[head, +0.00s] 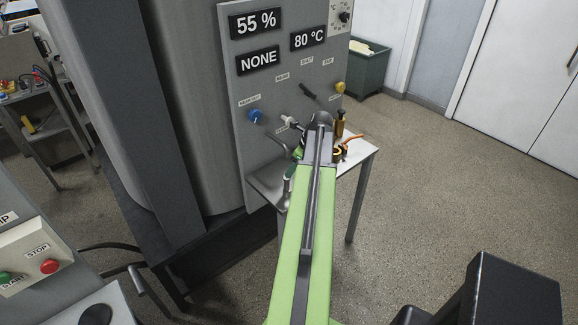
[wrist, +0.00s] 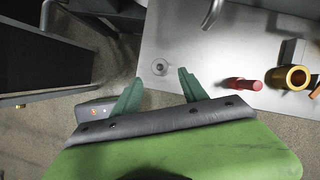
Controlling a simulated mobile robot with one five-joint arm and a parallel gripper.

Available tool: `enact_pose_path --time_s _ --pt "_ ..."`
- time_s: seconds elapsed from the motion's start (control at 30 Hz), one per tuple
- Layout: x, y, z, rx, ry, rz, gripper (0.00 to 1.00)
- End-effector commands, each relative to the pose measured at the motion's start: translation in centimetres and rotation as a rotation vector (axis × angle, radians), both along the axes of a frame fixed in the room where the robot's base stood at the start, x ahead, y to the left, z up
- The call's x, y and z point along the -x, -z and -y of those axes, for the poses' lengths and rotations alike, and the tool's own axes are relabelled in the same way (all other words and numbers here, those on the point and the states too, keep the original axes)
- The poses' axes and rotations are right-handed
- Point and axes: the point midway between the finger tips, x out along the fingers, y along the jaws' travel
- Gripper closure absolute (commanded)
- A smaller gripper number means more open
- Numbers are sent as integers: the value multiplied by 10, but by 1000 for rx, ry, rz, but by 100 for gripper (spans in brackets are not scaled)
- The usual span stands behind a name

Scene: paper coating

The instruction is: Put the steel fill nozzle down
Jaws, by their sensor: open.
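My gripper (wrist: 158,88) is open, its two green fingers apart over the left edge of the steel table (wrist: 185,45). Nothing shows between the fingers. A small round piece with a dark centre (wrist: 160,67) lies on the table just ahead of the fingertips; I cannot tell if it is a drain or a fitting. A bent steel tube (wrist: 212,12) shows at the top of the wrist view. I cannot tell for sure which piece is the steel fill nozzle. In the head view my arm hides most of the gripper and part of the table.
On the table's right stand a red cylinder (wrist: 248,86) and a brass ring-shaped piece (wrist: 290,78). The grey control panel (head: 275,80), with knobs and displays, rises behind the table. Floor (head: 440,200) to the right is clear. A button box (head: 30,258) is at left.

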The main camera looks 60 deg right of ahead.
Motion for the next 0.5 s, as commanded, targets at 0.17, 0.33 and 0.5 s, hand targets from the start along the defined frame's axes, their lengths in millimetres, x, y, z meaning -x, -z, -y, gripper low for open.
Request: enact_pose_path --time_s 0.17,0.33,0.5 --pt "12 -35 1 0 1 0 49" --pt "14 -35 1 0 0 0 49" --pt "14 -34 2 0 1 0 49"
